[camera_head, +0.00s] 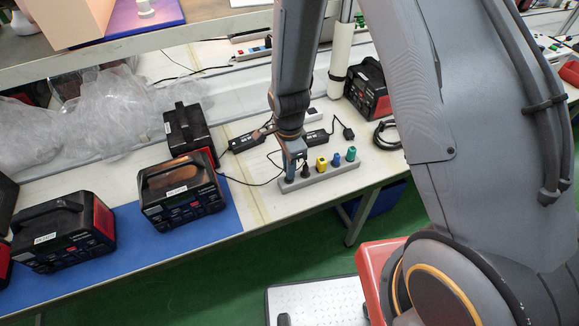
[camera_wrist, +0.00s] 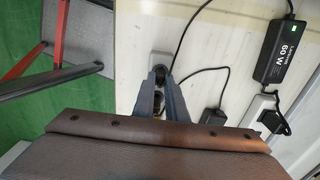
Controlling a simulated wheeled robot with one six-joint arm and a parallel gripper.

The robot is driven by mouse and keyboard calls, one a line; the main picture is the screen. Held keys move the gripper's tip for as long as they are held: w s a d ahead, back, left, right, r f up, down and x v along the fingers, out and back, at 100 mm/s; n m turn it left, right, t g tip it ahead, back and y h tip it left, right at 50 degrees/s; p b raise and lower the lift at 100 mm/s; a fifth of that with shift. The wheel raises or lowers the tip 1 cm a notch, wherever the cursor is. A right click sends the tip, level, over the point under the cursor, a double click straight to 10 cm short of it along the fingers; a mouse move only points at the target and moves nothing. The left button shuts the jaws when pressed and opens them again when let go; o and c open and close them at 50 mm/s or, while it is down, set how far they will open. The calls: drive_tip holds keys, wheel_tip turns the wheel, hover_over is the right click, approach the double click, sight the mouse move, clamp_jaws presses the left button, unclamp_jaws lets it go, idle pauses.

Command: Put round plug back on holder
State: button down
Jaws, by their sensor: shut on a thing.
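The grey holder strip (camera_head: 322,179) lies along the table's front edge in the head view. A black plug (camera_head: 305,170), a yellow plug (camera_head: 321,163), a blue plug (camera_head: 336,160) and a green plug (camera_head: 351,154) stand on it in a row. My gripper (camera_head: 291,168) points down at the holder's left end, beside the black plug. In the wrist view my gripper (camera_wrist: 159,84) is shut on a dark round plug (camera_wrist: 159,72) with a black cable. The plug is over the holder's pale end (camera_wrist: 161,58). I cannot tell whether it is seated. The fingers hide much of it.
Power adapters (camera_head: 245,141) (camera_wrist: 278,50) and loose cables lie behind the holder. Black power stations (camera_head: 182,190) stand on the blue mat (camera_head: 222,216) to the left. Another power station (camera_head: 368,90) stands behind at the right. Green floor (camera_head: 240,275) lies below the table edge.

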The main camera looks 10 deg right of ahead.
idle(0.3)
drive_tip(key=c, duration=1.7)
unclamp_jaws()
drive_tip(key=shift+r+b, duration=1.2)
drive_tip(key=shift+r, duration=2.65)
drive_tip(key=s+d+r+n+b, duration=0.2)
drive_tip(key=d+n, duration=0.2)
drive_tip(key=n, duration=0.1)
drive_tip(key=s+d+r+n+t+b, duration=0.1)
drive_tip(key=s+d+r+n+b, duration=0.1)
drive_tip(key=s+d+n, duration=0.1)
drive_tip(key=s+d+r+n+b, duration=0.2)
drive_tip(key=d+n, duration=0.3)
drive_tip(key=n, duration=0.1)
drive_tip(key=shift+s+d+n, duration=0.3)
drive_tip(key=shift+d+n, duration=0.1)
